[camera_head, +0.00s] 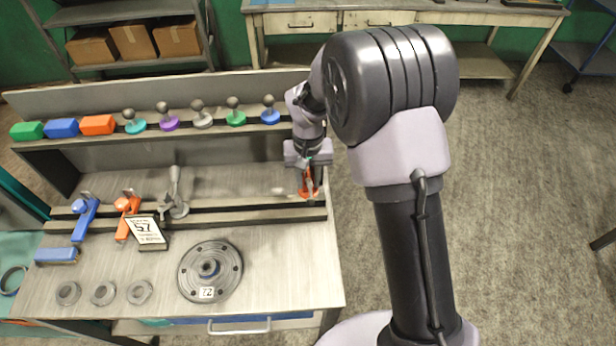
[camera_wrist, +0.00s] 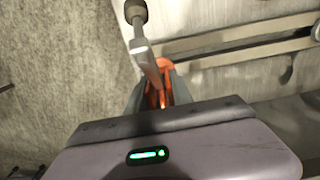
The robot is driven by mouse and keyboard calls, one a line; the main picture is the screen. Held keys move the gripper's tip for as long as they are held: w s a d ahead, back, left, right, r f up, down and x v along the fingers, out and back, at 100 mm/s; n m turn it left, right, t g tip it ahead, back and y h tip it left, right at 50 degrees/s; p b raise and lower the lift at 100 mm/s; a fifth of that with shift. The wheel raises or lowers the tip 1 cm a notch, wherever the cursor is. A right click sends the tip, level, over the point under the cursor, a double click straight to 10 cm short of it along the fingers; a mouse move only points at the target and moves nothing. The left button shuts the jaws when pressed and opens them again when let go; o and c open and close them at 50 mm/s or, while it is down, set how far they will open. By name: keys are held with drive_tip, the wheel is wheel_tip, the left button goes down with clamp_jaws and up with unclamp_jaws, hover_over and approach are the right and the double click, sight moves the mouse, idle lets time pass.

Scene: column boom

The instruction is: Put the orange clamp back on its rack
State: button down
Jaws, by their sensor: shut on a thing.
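My gripper (camera_head: 312,180) points down over the right end of the bench and is shut on an orange clamp (camera_head: 306,193). The clamp's orange part shows between the fingers in the wrist view (camera_wrist: 164,82), and its grey handle with a dark knob reaches beyond them. The gripper hides part of the clamp.
A blue clamp (camera_head: 84,216), another orange clamp (camera_head: 127,214) and a grey clamp (camera_head: 174,195) stand at the rack's left. A sign (camera_head: 147,232) and a round flange (camera_head: 210,270) are in front. A shelf with coloured blocks and knobs (camera_head: 202,117) runs behind.

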sight(308, 194)
drive_tip(key=shift+f+b, duration=0.55)
drive_tip(key=shift+f, duration=0.6)
drive_tip(key=shift+f, duration=0.2)
drive_tip(key=shift+f+b, duration=1.8)
drive_tip(key=shift+f, duration=0.35)
drive_tip(key=c, duration=1.4)
unclamp_jaws()
drive_tip(key=shift+r, duration=0.15)
